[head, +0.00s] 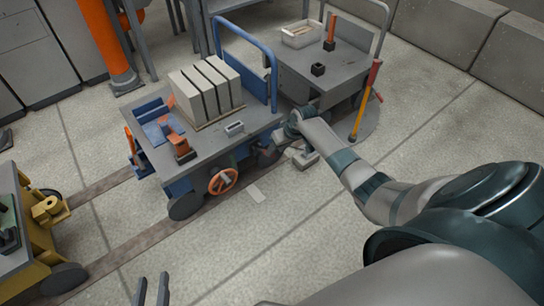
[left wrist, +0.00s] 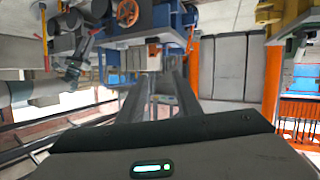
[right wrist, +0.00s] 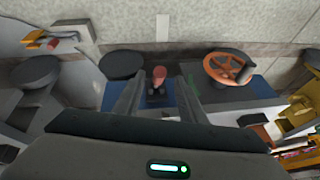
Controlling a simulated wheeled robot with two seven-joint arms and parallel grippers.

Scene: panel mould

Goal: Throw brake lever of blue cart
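The blue cart (head: 215,150) stands at centre left, with an orange handwheel (head: 222,181) on its near side. In the right wrist view, a short lever with a red knob (right wrist: 158,74) stands beside the handwheel (right wrist: 228,68) on the blue cart's side. I take it as the brake lever; it is not clear in the head view. My right gripper (right wrist: 156,100) is open, its fingers on either side of the knob in the picture; contact cannot be told. My left gripper (head: 151,290) is open and empty, low in the head view, far from the cart.
Pale blocks (head: 207,88) stand on the blue cart. A grey cart (head: 320,75) stands close to its right, with a red-and-yellow handle (head: 366,100) beside it. A yellow cart (head: 38,235) is at the left.

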